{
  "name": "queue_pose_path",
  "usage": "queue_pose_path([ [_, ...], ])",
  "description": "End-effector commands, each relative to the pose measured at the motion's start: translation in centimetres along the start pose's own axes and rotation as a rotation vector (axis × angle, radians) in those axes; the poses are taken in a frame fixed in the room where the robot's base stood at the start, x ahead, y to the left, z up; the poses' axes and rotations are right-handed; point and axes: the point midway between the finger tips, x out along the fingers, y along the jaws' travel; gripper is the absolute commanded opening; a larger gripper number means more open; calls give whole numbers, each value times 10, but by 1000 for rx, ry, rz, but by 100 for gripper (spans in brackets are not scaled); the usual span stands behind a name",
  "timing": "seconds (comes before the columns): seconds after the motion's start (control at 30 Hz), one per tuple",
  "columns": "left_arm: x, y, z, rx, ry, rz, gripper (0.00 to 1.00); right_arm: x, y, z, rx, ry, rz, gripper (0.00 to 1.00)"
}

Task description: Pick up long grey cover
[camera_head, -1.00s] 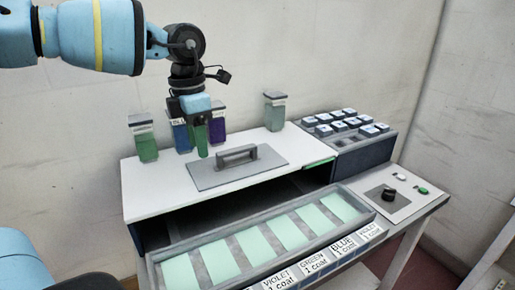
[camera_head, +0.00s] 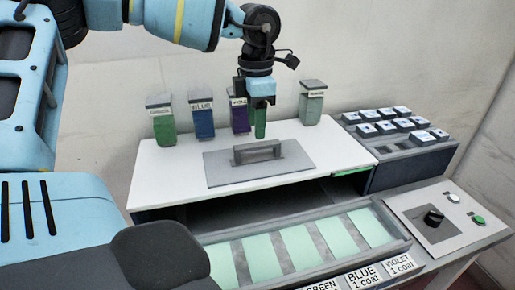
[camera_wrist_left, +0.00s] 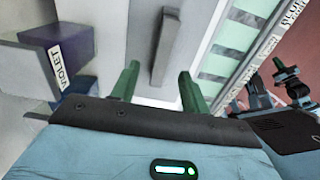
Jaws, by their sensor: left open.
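The long grey cover (camera_head: 222,173) is a flat plate with a raised bar handle (camera_head: 257,152), lying on the white top of the tunnel. My left gripper (camera_head: 259,122) points down with its green fingers apart and empty. In the head view it shows above and slightly behind the handle, apart from it. In the left wrist view, the open fingers (camera_wrist_left: 158,85) flank the near end of the handle (camera_wrist_left: 168,45) in the picture, but I cannot tell the exact height gap.
Green (camera_head: 163,125), blue (camera_head: 202,118) and violet (camera_head: 239,116) bottles stand behind the cover, close to my gripper. A pale green bottle (camera_head: 312,105) stands to the right. A tray of pale green panels (camera_head: 263,257) lies in front. A button block (camera_head: 400,130) is at the right.

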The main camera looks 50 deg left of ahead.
Motion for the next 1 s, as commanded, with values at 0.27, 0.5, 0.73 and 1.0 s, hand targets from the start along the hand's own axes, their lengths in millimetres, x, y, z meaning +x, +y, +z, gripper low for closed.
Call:
queue_pose_path([
  [0.27, 17, -2, 0, 1, 0, -1, 45, -3, 0, -10, -1, 16, 1, 0],
  [0.5, 47, -4, 0, 1, -1, 0, 45, -6, 0, -17, -2, 29, 2, 0],
  [0.73, 52, -4, 1, 0, -3, 2, 45, -6, 0, -15, -2, 26, 2, 0],
  [1.0, 52, -4, 1, 0, -3, 1, 21, -6, 1, -14, -2, 24, 2, 0],
])
